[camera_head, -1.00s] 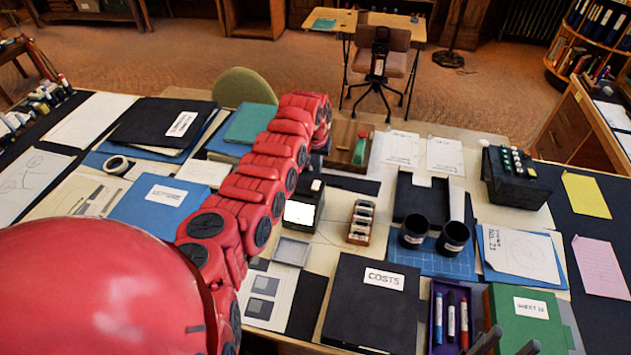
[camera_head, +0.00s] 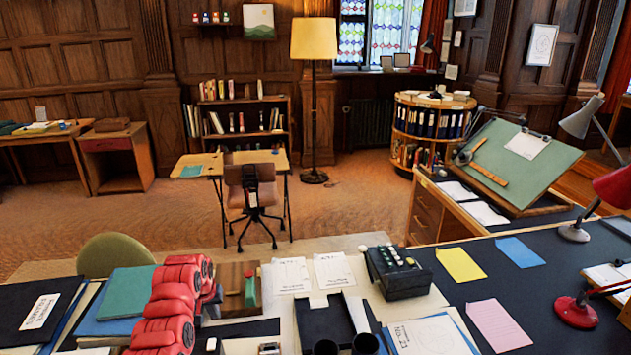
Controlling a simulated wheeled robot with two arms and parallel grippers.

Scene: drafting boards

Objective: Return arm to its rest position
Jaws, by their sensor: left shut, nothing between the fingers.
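My left arm (camera_head: 165,318), red and segmented, rises from the bottom edge over the desk. Its far end stands just left of a brown wooden board (camera_head: 233,277) with a green piece on it. My left gripper (camera_head: 212,308) shows only as a small dark part below the arm's end, mostly hidden. It is shut, with nothing seen in it. My right arm and gripper are out of view.
A teal book (camera_head: 127,293) lies left of my arm. A black box with buttons (camera_head: 397,272), two black cups (camera_head: 345,346) and papers lie to the right. A green chair (camera_head: 118,255) stands behind the desk. Carpet beyond has open room.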

